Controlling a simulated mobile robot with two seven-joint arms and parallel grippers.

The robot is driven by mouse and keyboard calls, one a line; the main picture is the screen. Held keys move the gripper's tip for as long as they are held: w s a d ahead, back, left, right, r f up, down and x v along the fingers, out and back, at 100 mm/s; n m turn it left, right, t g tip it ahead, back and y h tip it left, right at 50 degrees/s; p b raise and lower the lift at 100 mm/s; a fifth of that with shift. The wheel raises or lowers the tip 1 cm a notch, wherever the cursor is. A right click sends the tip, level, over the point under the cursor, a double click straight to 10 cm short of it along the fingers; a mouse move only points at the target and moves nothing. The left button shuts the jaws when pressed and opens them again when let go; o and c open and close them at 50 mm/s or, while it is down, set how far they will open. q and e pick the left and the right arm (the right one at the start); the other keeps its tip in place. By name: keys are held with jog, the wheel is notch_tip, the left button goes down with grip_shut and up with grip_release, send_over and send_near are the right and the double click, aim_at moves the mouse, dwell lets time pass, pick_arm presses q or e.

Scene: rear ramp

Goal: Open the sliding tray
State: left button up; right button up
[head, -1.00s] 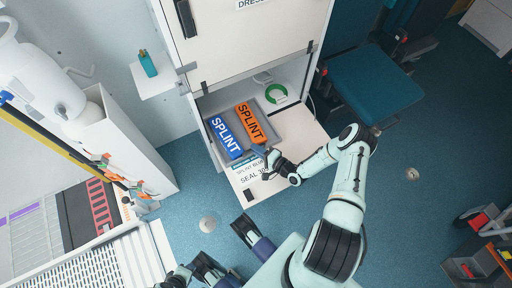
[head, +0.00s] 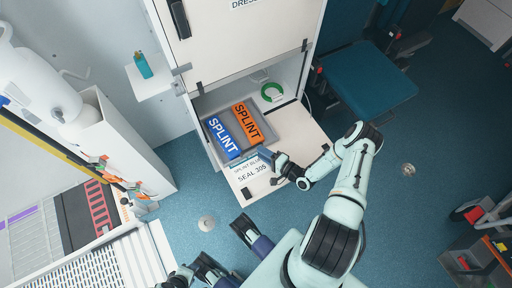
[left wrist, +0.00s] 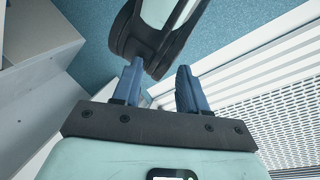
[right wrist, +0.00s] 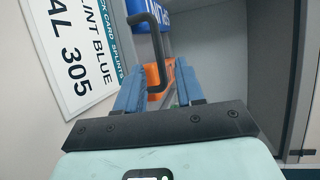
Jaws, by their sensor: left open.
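The sliding tray (head: 271,112) is grey and sits in the white cabinet's lower opening. It holds a blue splint pack (head: 223,137) and an orange splint pack (head: 247,122). A white panel (head: 293,130) with a "SEAL 305" label is in front of it. In the right wrist view, a black bar handle (right wrist: 158,45) stands beside the label, in line with the gap between my right gripper's fingers (right wrist: 160,88). That gripper (head: 270,158) is open; contact with the handle is unclear. My left gripper (left wrist: 160,82) is open and empty, low near my body.
A closed white door (head: 240,40) is above the opening. A green ring (head: 272,92) lies at the back. A teal seat (head: 365,90) stands to the right. A small shelf (head: 150,82) with a teal bottle is at the left.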

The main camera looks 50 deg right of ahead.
pick_arm(q)
jog(key=shift+s+d+r+p, duration=0.4)
jog(key=shift+s+r, duration=0.15)
jog(key=shift+s, duration=0.2)
pick_arm(e)
jog(key=s, duration=0.2)
jog(key=s+r, duration=0.1)
jog(key=s, duration=0.5)
jog(key=shift+d+r, duration=0.25)
jog(key=shift+d, duration=0.1)
pick_arm(q)
jog(key=shift+a, duration=0.1)
